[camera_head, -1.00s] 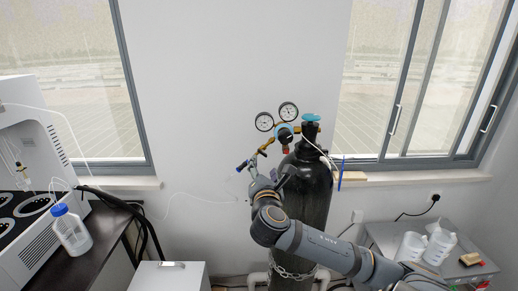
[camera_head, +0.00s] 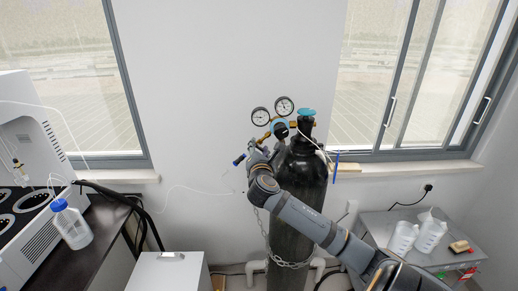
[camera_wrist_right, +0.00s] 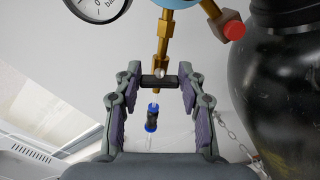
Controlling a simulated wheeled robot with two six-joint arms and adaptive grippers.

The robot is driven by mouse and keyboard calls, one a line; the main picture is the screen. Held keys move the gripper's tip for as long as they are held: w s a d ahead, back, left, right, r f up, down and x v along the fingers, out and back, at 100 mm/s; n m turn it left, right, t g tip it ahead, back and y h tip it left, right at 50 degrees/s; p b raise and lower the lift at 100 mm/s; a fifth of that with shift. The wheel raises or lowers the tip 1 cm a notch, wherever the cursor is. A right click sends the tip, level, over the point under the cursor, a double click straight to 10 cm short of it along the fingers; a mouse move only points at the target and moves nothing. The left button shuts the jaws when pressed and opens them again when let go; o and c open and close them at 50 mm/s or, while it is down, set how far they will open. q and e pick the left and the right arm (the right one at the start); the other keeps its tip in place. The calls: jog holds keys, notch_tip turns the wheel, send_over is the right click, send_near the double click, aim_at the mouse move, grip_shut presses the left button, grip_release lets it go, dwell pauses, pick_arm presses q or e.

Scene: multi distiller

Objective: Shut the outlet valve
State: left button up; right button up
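The gas cylinder (camera_head: 297,195) is tall and black, with a regulator (camera_head: 280,128) and two round gauges at its top. It also shows at the right of the right wrist view (camera_wrist_right: 290,90). A brass outlet line (camera_wrist_right: 162,45) runs down from the regulator to a dark crossbar (camera_wrist_right: 158,81), which looks like the outlet valve handle. Below it is a blue-and-black end piece (camera_wrist_right: 152,118). My right gripper (camera_wrist_right: 160,82) is open, with a finger on each side of the crossbar; firm contact cannot be told. In the head view, my right gripper (camera_head: 257,151) partly hides the outlet. My left gripper is not in view.
A chain (camera_head: 285,263) goes around the cylinder. A grey side table (camera_head: 385,225) with white bottles stands at the right. A dark bench (camera_head: 85,252) with a white machine is at the left. A white cabinet (camera_head: 168,272) stands low in front.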

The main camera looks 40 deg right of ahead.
jog(key=c, duration=0.6)
jog(key=shift+m, duration=0.7)
jog(key=o, duration=1.2)
jog(key=shift+s+a, duration=0.2)
jog(key=shift+s, duration=0.05)
jog(key=v, duration=1.1)
jog(key=shift+s+a, duration=0.1)
jog(key=shift+s, duration=0.05)
